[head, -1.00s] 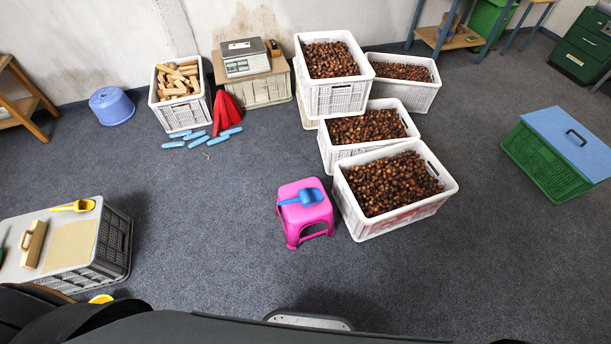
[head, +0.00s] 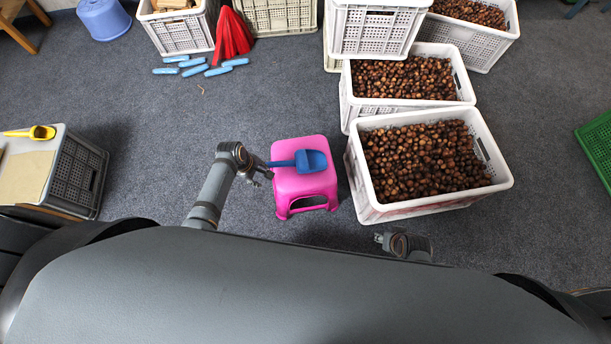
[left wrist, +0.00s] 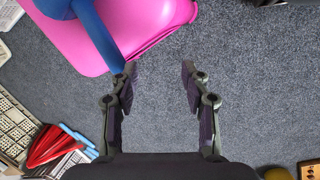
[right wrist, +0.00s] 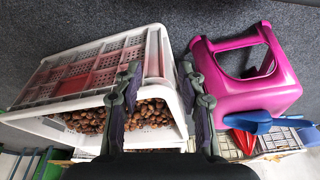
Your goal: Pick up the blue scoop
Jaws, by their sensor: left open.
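The blue scoop (head: 311,161) lies on the pink stool (head: 291,184), its handle pointing left toward my left gripper (head: 265,174). In the left wrist view the scoop's handle (left wrist: 98,35) ends beside one finger of my left gripper (left wrist: 159,68). That gripper is open, with only carpet showing between its fingers; I cannot tell whether the finger touches the handle. My right gripper (head: 381,238) is low, right of the stool. In the right wrist view my right gripper (right wrist: 160,70) has its fingers apart, and the scoop (right wrist: 250,122) shows at the right.
A white crate of chestnuts (head: 364,196) stands just right of the stool, with more crates behind it. A grey crate (head: 78,175) with a yellow scoop (head: 30,132) on top is at the left. Blue-handled items (head: 194,70) lie on the floor behind. Carpet left of the stool is free.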

